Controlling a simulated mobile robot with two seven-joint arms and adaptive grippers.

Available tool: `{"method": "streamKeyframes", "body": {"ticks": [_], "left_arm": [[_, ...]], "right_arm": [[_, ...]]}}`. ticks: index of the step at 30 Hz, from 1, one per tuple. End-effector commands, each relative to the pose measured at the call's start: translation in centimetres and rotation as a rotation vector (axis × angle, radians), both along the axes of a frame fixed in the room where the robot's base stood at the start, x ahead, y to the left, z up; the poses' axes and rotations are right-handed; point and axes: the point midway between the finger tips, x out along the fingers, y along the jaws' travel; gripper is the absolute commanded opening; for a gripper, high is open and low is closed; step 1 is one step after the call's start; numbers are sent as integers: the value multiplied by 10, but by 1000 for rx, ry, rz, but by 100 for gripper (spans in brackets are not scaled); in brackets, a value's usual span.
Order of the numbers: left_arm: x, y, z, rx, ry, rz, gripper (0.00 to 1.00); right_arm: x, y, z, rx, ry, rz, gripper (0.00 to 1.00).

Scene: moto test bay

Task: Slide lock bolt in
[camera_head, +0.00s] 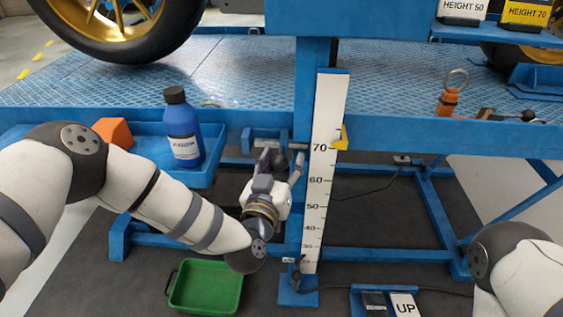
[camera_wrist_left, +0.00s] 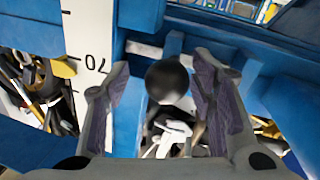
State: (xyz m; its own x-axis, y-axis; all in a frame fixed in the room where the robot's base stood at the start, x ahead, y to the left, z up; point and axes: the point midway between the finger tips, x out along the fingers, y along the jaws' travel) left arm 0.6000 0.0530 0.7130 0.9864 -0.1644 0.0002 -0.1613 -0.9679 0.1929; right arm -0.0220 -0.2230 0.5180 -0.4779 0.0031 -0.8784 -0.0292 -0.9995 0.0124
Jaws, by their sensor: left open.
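The lock bolt shows in the left wrist view as a short grey bar (camera_wrist_left: 143,49) in a blue bracket, with a round black knob (camera_wrist_left: 167,81) in front of it. The knob (camera_head: 281,161) also shows small in the head view, below the lift table's edge and just left of the blue post. My left gripper (camera_head: 283,158) is open. In the left wrist view its fingers (camera_wrist_left: 162,80) stand on either side of the knob, with gaps visible on both sides. How far the bolt sits in its hole is hidden. My right gripper is out of view.
The height scale (camera_head: 322,180) stands on the blue post, with a yellow pointer (camera_head: 343,138) near 70. A side tray (camera_head: 205,178) holds a blue bottle (camera_head: 182,130) and an orange block (camera_head: 113,132). A green bin (camera_head: 206,287) and an UP pedal (camera_head: 404,304) are on the floor.

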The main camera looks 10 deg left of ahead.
Motion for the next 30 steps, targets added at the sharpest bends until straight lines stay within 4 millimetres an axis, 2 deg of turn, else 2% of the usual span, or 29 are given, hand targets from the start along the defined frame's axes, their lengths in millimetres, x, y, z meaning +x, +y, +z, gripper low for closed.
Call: {"method": "streamKeyframes", "body": {"ticks": [2,5,12,15,20,30], "left_arm": [[-4,1,0,0,1,0,50],[-22,3,-1,1,3,-3,50],[-86,13,-1,0,3,-4,50],[-105,16,-1,1,3,-4,50],[-118,19,0,0,2,-2,50],[-119,19,0,0,1,-2,50]], "right_arm": [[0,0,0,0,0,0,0],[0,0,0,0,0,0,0],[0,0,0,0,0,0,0],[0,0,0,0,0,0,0],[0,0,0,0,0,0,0],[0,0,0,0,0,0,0]]}}
